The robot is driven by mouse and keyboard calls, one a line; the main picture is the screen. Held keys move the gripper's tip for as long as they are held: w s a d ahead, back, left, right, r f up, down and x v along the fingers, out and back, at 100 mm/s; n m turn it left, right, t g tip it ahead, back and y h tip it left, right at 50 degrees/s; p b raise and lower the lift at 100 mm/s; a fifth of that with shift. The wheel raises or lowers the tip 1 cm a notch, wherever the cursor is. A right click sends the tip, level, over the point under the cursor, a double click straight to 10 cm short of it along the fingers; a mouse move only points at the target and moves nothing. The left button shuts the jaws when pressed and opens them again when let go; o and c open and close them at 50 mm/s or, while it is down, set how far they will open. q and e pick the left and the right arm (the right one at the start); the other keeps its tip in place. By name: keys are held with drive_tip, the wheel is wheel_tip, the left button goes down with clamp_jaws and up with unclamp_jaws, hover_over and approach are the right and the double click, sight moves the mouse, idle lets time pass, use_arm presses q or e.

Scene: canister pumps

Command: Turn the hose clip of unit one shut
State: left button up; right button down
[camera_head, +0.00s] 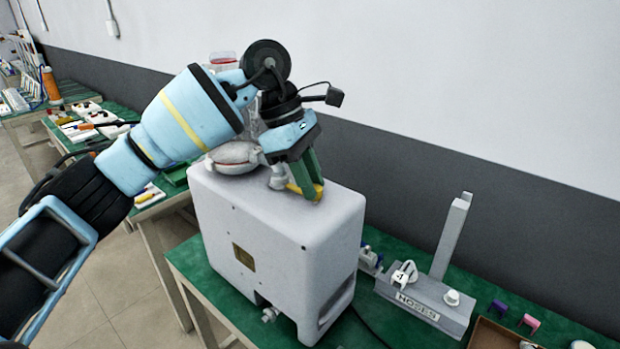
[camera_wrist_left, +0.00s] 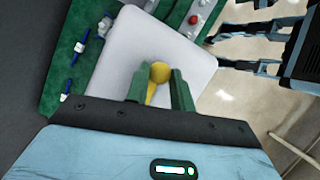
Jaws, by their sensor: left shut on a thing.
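A large pale grey pump unit (camera_head: 275,245) stands on a green bench top, with a rounded fitting (camera_head: 233,155) on its top. I can read no unit number on it. The yellow hose clip (camera_head: 306,190) is at the top of the unit, by a light grey spout. My left gripper (camera_head: 310,184) reaches down from above, its green fingers shut on the clip. In the left wrist view the clip's round yellow end (camera_wrist_left: 160,73) shows between the fingertips (camera_wrist_left: 158,90). The fingers hide part of the clip. I cannot identify my right gripper in either view.
A grey rack marked HOSES (camera_head: 420,300) with a tall post stands right of the unit. The wall is close behind. Other benches with loose parts stand at the left.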

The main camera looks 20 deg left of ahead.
use_arm(q)
drive_tip(key=shift+m, duration=0.3)
drive_tip(key=o, duration=1)
drive_tip(key=v, duration=0.7)
drive_tip(key=shift+w+a+r+b, duration=0.1)
drive_tip(key=shift+r+b, duration=0.2)
drive_tip(key=shift+r, duration=0.1)
